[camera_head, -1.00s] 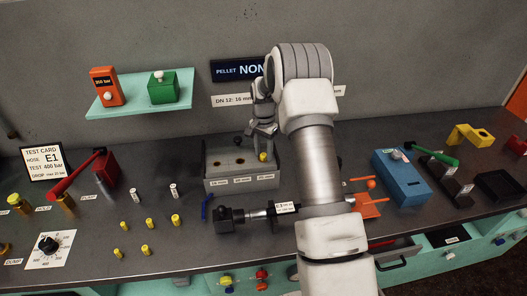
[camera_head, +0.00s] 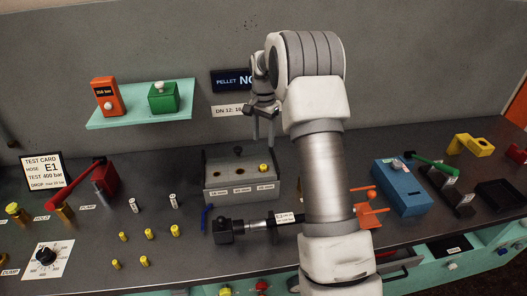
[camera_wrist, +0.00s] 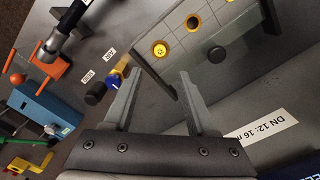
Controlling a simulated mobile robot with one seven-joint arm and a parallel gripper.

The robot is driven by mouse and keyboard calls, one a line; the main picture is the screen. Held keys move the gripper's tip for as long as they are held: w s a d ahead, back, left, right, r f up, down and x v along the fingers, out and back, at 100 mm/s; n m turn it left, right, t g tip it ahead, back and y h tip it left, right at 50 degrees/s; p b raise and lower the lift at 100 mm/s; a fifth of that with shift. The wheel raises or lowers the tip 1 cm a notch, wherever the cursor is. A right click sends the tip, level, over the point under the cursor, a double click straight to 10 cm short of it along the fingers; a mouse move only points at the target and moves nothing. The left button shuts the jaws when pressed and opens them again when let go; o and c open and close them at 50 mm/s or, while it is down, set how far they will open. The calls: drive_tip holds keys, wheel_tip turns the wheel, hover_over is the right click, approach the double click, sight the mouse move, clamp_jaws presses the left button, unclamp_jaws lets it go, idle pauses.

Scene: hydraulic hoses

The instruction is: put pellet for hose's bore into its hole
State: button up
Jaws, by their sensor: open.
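A grey block (camera_head: 215,183) stands at the middle of the bench, with a row of holes on top and size labels on its front. A yellow pellet (camera_head: 263,168) sits at its rightmost hole; it also shows in the wrist view (camera_wrist: 160,50). How deep it sits is hard to tell. My gripper (camera_head: 263,136) is open and empty above the block's right part, apart from the pellet. Its two fingers show spread in the wrist view (camera_wrist: 156,82). The hose (camera_head: 258,224) lies in front of the block, partly hidden by my arm.
Several yellow pellets (camera_head: 149,232) and two white ones (camera_head: 174,200) stand to the left. A dark knob (camera_head: 238,151) rises at the block's back. A blue box (camera_head: 402,187) and orange stand (camera_head: 370,210) are to the right. The wall is close behind.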

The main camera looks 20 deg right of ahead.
drive_tip(key=s+a+r+n+t, duration=0.1)
drive_tip(key=s+a+r+n, duration=0.25)
drive_tip(key=s+r, duration=0.5)
drive_tip(key=s+a+r+n+t, duration=0.2)
drive_tip(key=s+a+r, duration=0.2)
drive_tip(key=s+r, duration=0.45)
drive_tip(key=s+a+n+t, duration=0.1)
drive_tip(key=s+a+n, duration=0.1)
drive_tip(key=s, duration=0.7)
drive_tip(key=s+a+n+t, duration=0.1)
drive_tip(key=s+a+n, duration=0.1)
drive_tip(key=s, duration=0.7)
drive_tip(key=shift+a+f+n+t+b, duration=0.3)
drive_tip(key=shift+a+n+b, duration=0.1)
drive_tip(key=shift+n, duration=0.45)
drive_tip(key=shift+s, duration=0.1)
drive_tip(key=shift+c, duration=0.2)
